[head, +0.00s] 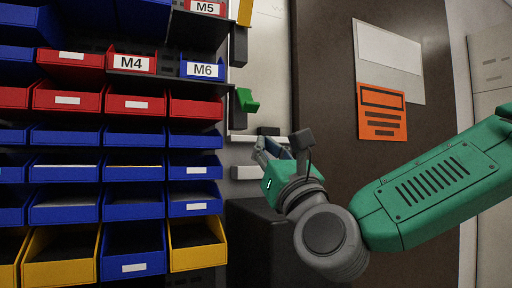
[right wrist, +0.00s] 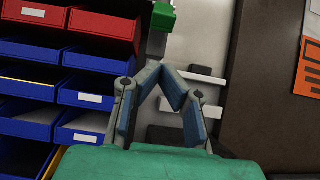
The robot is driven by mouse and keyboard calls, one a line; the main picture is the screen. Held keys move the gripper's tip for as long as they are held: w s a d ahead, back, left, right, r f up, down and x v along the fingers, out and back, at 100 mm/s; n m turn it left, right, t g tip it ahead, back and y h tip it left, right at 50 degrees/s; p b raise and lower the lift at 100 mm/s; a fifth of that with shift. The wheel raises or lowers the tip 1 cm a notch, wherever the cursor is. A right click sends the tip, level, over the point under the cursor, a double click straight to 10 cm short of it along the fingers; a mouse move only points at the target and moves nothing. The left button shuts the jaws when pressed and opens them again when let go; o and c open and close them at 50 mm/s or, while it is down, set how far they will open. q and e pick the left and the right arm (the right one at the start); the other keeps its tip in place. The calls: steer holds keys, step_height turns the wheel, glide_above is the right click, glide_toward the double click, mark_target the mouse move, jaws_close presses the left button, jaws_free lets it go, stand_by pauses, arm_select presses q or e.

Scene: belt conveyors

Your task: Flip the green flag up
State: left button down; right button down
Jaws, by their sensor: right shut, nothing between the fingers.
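The green flag (head: 247,100) is a small green piece on a dark mount at the right edge of the bin rack, and it sticks out sideways from the mount. It also shows at the top of the right wrist view (right wrist: 163,16). My right gripper (head: 262,147) is below and slightly right of the flag in the head view, apart from it. In the right wrist view its fingertips (right wrist: 160,73) come together, empty, with the flag beyond and above them. My left gripper is not in view.
Red, blue and yellow bins (head: 135,180) fill the rack on the left. A yellow piece (head: 244,12) stands above the green flag. Pale blocks (head: 250,172) are on the panel near my gripper. A dark brown panel with an orange sign (head: 382,111) is on the right.

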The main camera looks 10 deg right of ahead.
mark_target(247, 97)
steer(key=p+x, duration=0.2)
steer(key=x, duration=0.7)
steer(key=shift+d, duration=0.2)
steer(key=shift+a, duration=0.2)
